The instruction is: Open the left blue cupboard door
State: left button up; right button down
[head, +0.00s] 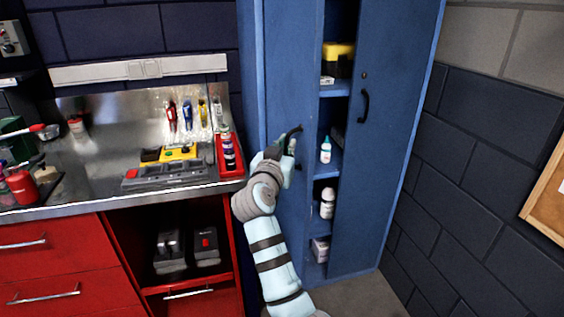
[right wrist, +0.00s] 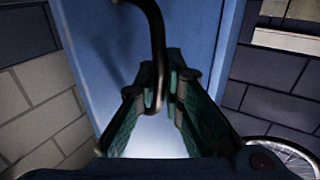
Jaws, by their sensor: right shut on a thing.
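The left blue cupboard door (head: 290,80) stands partly open in the head view, with a gap between it and the right door (head: 375,130). My right gripper (head: 288,148) is at the left door's black handle (head: 295,131). In the right wrist view, the black curved handle (right wrist: 157,40) comes down between the fingers of my right gripper (right wrist: 163,95), which is shut on it. The blue door (right wrist: 195,40) fills the middle behind it. My left gripper is in neither view.
Shelves between the doors hold a yellow-and-black box (head: 338,58), a small bottle (head: 325,150) and a white jar (head: 327,203). A steel workbench (head: 90,190) with tools and red drawers (head: 40,260) stands to the left. A dark brick wall (head: 480,170) is at the right.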

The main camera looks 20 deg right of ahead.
jog(key=shift+a+f, duration=0.15)
jog(key=shift+f, duration=0.1)
jog(key=c, duration=1.7)
grip_release()
jog(key=shift+s+r, duration=0.1)
jog(key=shift+r, duration=0.15)
